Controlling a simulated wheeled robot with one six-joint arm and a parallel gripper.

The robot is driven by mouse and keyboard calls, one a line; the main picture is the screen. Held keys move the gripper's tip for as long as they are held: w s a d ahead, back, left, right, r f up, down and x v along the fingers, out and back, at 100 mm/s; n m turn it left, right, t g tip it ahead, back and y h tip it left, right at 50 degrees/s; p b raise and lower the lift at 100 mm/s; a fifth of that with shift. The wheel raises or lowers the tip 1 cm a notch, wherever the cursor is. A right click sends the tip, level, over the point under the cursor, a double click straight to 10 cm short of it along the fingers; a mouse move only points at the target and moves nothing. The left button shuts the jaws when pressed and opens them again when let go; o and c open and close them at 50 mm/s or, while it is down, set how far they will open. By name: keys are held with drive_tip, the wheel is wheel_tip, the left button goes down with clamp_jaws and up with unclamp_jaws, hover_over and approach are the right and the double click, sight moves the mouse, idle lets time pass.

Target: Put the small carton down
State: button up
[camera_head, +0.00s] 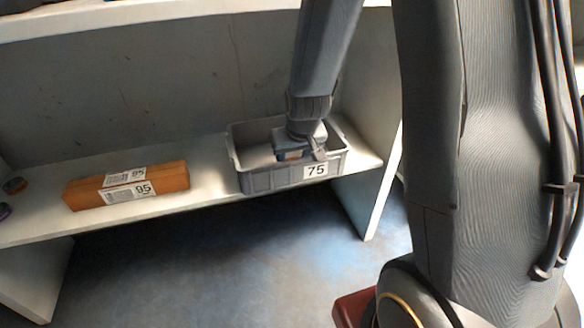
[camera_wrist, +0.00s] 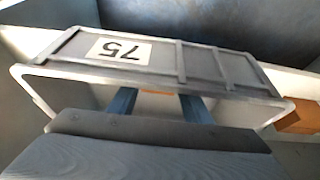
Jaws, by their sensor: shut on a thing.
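The small carton is mostly hidden by my gripper. A brown-orange patch of the carton (camera_head: 290,155) shows under the gripper in the head view, and an orange strip of it (camera_wrist: 157,91) shows between the fingers in the wrist view. My gripper (camera_head: 302,148) is shut on the carton and points down into the grey bin (camera_head: 262,181). The two blue-grey fingers (camera_wrist: 158,103) also show in the wrist view, inside the bin's rim (camera_wrist: 175,91). I cannot tell whether the carton touches the bin floor.
The bin carries a label "75" and stands on the white shelf (camera_head: 213,184). A long orange box (camera_head: 128,187) with a label reading about "95" lies left of it. The shelf between box and bin is clear.

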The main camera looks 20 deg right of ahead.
drive_tip(key=shift+f, duration=0.25)
drive_tip(key=shift+f+b, duration=0.15)
drive_tip(key=shift+b, duration=0.15)
drive_tip(key=o, duration=1.2)
drive_tip(key=shift+c, duration=0.2)
drive_tip(key=shift+r, duration=0.2)
